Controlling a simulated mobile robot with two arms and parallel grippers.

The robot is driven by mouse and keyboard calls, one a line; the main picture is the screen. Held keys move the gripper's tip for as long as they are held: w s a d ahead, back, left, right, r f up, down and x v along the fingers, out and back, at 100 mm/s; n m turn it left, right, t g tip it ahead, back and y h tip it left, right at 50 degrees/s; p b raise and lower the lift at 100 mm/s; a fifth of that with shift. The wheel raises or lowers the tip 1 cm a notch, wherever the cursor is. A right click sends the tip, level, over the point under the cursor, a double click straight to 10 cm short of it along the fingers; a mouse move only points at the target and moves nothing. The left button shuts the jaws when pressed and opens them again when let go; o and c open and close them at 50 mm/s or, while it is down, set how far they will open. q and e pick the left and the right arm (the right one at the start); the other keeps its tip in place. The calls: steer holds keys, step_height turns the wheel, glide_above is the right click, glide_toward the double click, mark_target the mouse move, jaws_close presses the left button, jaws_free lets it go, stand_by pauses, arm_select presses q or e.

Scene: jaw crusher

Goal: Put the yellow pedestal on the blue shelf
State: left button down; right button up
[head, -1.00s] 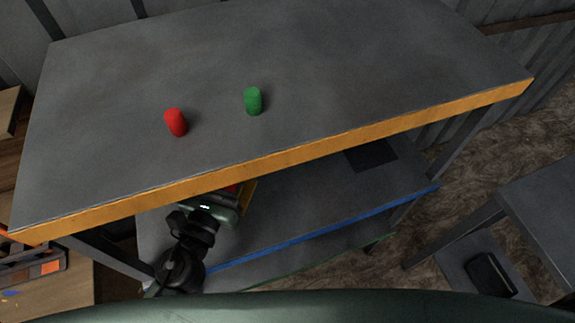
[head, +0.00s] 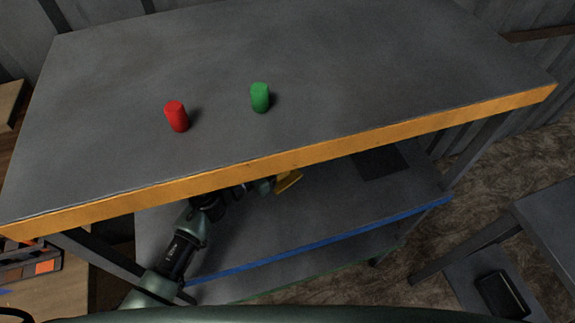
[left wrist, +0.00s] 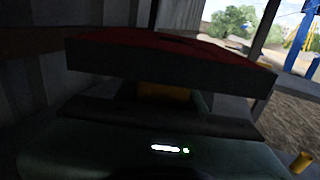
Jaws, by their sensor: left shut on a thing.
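The yellow pedestal (head: 288,181) shows only in part in the head view, just below the tabletop's front edge and above the blue-edged shelf (head: 330,210). My left gripper (head: 265,186) reaches in under the tabletop and is shut on it; the tabletop hides much of the hand. In the left wrist view, a yellow part (left wrist: 165,92) is between the dark fingers, beneath a wide dark slab with a red top (left wrist: 180,52). I cannot tell whether the pedestal touches the shelf. My right gripper is not in view.
A red cylinder (head: 177,116) and a green cylinder (head: 260,97) stand on the orange-edged tabletop (head: 370,70) above. A dark square patch (head: 379,161) lies on the shelf's right part. The shelf's middle front is clear. A small yellow object (left wrist: 302,162) shows in the left wrist view.

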mark_target(286, 179)
arm_select(q)
step_height(286, 179, down, 4)
steer(key=b, duration=0.3)
steer(key=shift+r, duration=0.2)
steer(key=c, duration=0.8)
jaws_free()
steer(key=shift+f, duration=0.15)
steer(key=shift+c, duration=0.2)
